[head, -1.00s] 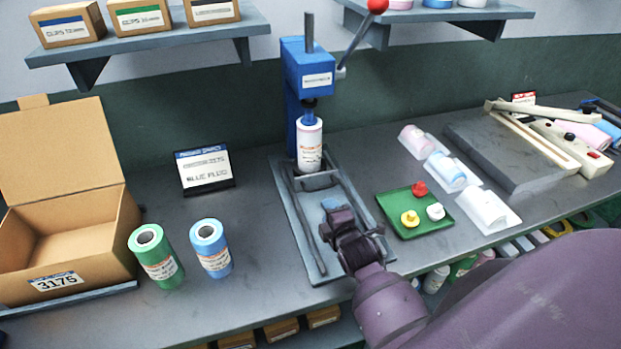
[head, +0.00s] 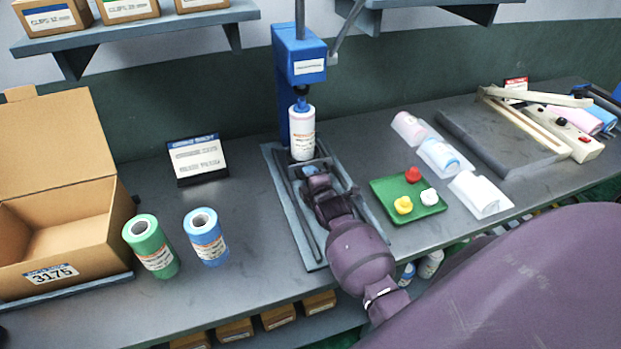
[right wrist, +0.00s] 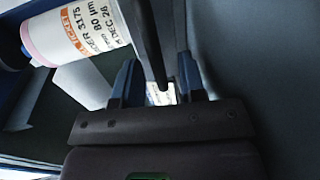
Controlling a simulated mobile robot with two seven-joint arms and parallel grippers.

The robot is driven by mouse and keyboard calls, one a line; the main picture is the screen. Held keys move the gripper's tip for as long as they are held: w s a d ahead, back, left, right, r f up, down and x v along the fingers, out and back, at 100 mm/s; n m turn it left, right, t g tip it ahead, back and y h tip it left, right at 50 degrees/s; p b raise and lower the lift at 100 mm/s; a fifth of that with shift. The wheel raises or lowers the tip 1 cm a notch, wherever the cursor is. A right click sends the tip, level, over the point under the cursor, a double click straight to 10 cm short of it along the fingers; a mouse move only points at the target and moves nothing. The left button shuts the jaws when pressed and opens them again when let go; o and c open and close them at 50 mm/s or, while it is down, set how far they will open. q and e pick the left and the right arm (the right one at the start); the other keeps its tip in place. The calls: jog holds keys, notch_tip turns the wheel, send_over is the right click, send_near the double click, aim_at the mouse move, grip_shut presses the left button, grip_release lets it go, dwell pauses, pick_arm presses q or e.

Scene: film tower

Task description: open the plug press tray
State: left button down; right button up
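The blue plug press (head: 300,65) stands at the back of the bench with a white labelled roll (head: 302,138) upright under its plunger. In front is its grey tray base (head: 283,212) with dark side rails and a crossbar just before the roll. My right gripper (head: 311,172) is low over the tray, close to that crossbar; the arm hides much of the tray. In the right wrist view, the fingers (right wrist: 158,76) stand apart with a dark bar between them; contact cannot be told. The roll (right wrist: 75,32) shows at upper left. My left gripper is out of view.
A green tray (head: 426,210) with coloured plugs lies to the right, near wrapped rolls (head: 443,157) on pads. A green roll (head: 150,246), a blue roll (head: 206,237), a sign (head: 198,159) and an open carton (head: 50,255) stand left. Shelves overhang the back.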

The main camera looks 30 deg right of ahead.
grip_shut()
jog(key=shift+f, duration=0.1)
dwell(0.5)
